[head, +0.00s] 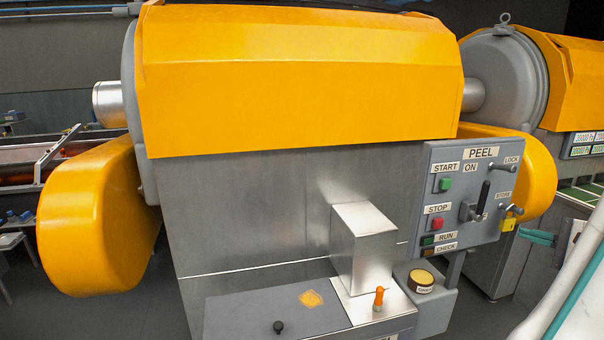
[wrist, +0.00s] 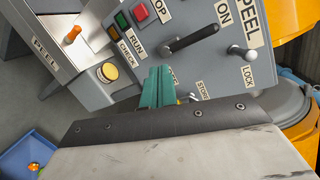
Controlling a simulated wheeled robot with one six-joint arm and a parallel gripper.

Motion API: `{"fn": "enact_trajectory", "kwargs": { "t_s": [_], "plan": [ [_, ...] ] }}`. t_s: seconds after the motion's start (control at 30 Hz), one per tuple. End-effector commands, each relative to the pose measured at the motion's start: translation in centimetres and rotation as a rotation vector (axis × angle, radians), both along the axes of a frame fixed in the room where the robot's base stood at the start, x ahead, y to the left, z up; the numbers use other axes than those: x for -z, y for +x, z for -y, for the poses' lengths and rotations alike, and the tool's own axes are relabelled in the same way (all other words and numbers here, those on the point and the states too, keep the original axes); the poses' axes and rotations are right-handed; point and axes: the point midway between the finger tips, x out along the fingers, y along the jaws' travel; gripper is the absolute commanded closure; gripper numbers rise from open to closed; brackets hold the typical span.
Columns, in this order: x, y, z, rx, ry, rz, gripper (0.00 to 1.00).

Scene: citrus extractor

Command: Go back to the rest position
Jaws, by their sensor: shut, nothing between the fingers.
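My gripper (head: 540,237) shows at the right of the head view, just right of the grey control panel (head: 432,215), with part of my white arm at the right edge. In the wrist view its teal fingers (wrist: 157,86) are together, with nothing seen between them. They appear in front of the panel's lower edge, near the STORE label; whether they touch it I cannot tell. The panel's black lever (head: 482,200) stands upright in the head view, left of my gripper, and also shows in the wrist view (wrist: 190,38).
A yellow padlock (head: 508,224) and the metal LOCK handle (head: 502,168) are near my gripper. A steel box (head: 363,250), an orange-handled peg (head: 379,297) and a round yellow-topped button (head: 421,281) are lower left. A blue bin (wrist: 18,158) stands low.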

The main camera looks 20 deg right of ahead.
Motion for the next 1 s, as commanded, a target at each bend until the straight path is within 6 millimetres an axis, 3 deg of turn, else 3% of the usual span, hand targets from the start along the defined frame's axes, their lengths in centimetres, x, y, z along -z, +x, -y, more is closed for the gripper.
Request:
{"fn": "enact_trajectory", "kwargs": {
  "t_s": [0.1,0.3,0.5,0.7,1.0],
  "plan": [
    [0.2,2.3,-5.9,-0.175,0.043,-0.142,1.0],
    [0.1,5.1,-17.2,-0.499,0.018,-0.424,1.0],
    [-0.4,4.8,-27.7,-0.809,-0.159,-0.716,1.0],
    [-1.1,2.6,-34.6,-1.037,-0.445,-0.926,1.0],
    [-2.8,-0.5,-40.8,-1.27,-0.973,-1.013,1.0]
  ]
}}
